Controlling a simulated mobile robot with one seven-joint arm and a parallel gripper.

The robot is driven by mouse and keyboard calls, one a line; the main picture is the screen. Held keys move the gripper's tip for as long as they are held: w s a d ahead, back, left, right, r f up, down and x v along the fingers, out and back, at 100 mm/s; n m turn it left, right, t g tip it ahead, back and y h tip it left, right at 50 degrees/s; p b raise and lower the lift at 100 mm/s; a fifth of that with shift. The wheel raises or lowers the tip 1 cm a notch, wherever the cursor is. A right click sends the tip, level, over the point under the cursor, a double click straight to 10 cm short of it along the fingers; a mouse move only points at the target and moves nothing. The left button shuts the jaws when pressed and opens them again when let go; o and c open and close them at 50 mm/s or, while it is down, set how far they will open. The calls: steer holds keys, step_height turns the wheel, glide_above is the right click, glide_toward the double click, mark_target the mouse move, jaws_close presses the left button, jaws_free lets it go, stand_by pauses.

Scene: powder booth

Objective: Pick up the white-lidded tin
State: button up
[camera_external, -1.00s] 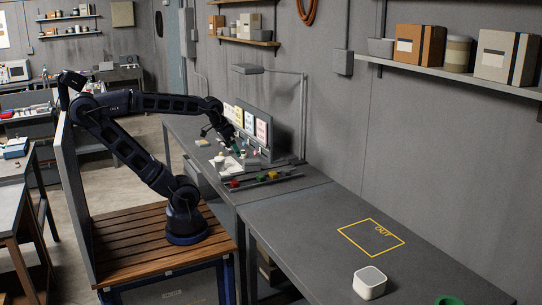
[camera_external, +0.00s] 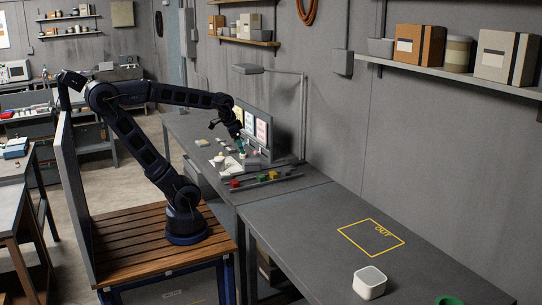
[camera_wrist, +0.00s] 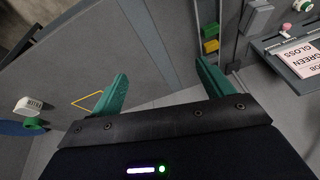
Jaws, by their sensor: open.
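My gripper (camera_wrist: 161,70) is open, with two green fingers wide apart and nothing between them. In the external view my gripper (camera_external: 240,141) hangs over the far workbench, above a cluster of small pale items (camera_external: 232,163) that are too small to tell apart. I cannot pick out a white-lidded tin with certainty; it may be among these items or hidden by my gripper. The wrist view shows bare grey surface between the fingers.
A yellow-outlined OUT square (camera_external: 371,238) is empty on the near bench. A white box (camera_external: 369,282) stands in front of it. A lamp (camera_external: 303,115) rises behind.

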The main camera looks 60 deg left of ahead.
steer(key=w+a+f+m+g, duration=0.1)
steer(key=w+a+f+m, duration=0.15)
steer(key=w+a, duration=0.5)
steer(key=m+g, duration=0.3)
steer(key=m, duration=0.6)
glide_toward(220, 164)
steer(key=a, duration=0.1)
steer(key=w+a, duration=0.1)
steer(key=a, duration=0.1)
steer(key=shift+w+r+h, duration=0.1)
steer(key=shift+w+h, duration=0.05)
steer(key=shift+h, duration=0.15)
steer(key=shift+a+f, duration=0.15)
steer(key=shift+f, duration=0.5)
steer(key=shift+s+f, duration=0.15)
steer(key=shift+f, duration=2.3)
steer(key=shift+s+f, duration=0.1)
steer(key=shift+f, duration=2.4)
